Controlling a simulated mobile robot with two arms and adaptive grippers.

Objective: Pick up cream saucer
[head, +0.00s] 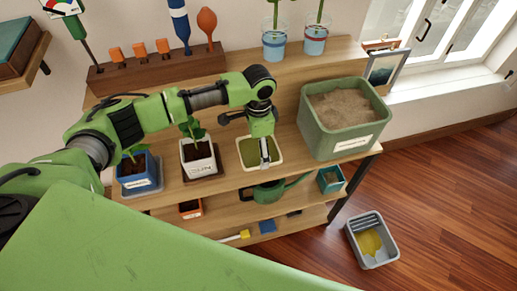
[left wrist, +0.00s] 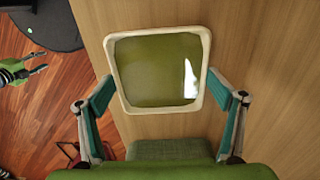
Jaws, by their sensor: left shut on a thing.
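The cream saucer is a square shallow tray with a pale rim (head: 239,153) and a green inside, on the shelf's upper board in the head view. In the left wrist view its rim (left wrist: 111,72) shows almost whole and it looks flat. My left gripper (head: 264,150) comes down over it from above. In the left wrist view the gripper's two teal fingers (left wrist: 162,100) are shut on opposite sides of the saucer. A small green part with dark prongs (left wrist: 22,72) at the far left looks like my right gripper, too small to read.
A large green planter of soil (head: 345,112) stands close right of the saucer. A white potted plant (head: 198,158) and a blue pot (head: 138,177) stand to the left. A watering can (head: 278,189) is below. A grey tray (head: 372,240) lies on the floor.

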